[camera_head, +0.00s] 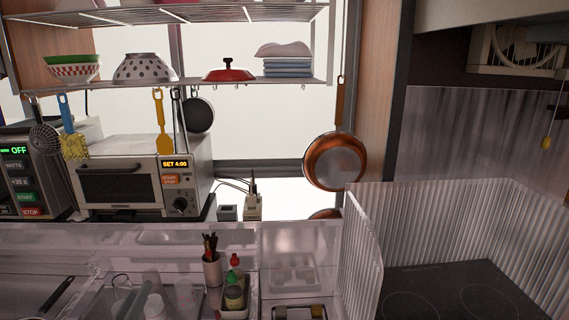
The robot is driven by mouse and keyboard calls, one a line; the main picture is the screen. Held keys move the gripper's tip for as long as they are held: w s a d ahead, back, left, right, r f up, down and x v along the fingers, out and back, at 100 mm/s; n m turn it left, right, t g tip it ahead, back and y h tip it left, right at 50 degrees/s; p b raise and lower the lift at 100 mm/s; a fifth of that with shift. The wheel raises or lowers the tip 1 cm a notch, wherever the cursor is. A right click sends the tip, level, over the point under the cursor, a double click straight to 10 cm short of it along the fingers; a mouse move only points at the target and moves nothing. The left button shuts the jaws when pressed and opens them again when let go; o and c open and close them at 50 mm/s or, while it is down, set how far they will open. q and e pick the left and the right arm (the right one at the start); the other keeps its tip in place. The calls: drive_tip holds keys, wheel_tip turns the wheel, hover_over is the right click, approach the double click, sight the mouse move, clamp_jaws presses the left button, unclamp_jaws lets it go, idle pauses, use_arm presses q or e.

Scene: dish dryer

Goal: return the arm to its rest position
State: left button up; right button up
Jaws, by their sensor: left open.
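The rest of the left arm is out of the picture. My right gripper is not in view.
A corrugated splash guard (362,245) stands around the dark hob (450,293) at right. A copper pan (335,162) and wire shelf (200,85) hang behind.

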use_arm(q)
drive_tip(key=s+d+f+n+g+y, duration=0.1)
drive_tip(key=s+f+n+g+y, duration=0.1)
drive_tip(key=s+f+n+g, duration=0.5)
drive_tip(key=s+f+n+y, duration=0.2)
drive_tip(key=s+n, duration=0.2)
drive_tip(key=n, duration=0.7)
drive_tip(key=s+d+f+n+g+h, duration=0.2)
drive_tip(key=s+d+n+g+h, duration=0.15)
drive_tip(key=s+d, duration=0.3)
drive_tip(key=s+d+f+n+g+h, duration=0.25)
drive_tip(key=s+d+n+g, duration=0.2)
drive_tip(key=s, duration=0.35)
wheel_tip(320, 180, down, 24)
drive_tip(key=s+b, duration=0.1)
drive_tip(key=b, duration=0.3)
drive_tip(key=s+a+f+g+y+b, duration=0.1)
drive_tip(key=s+f+b, duration=0.3)
drive_tip(key=s+f, duration=1.2)
wheel_tip(320, 180, down, 4)
drive_tip(key=shift+s+a+f+g, duration=0.1)
drive_tip(key=shift+s+a+g, duration=0.1)
drive_tip(key=shift+a+g, duration=0.45)
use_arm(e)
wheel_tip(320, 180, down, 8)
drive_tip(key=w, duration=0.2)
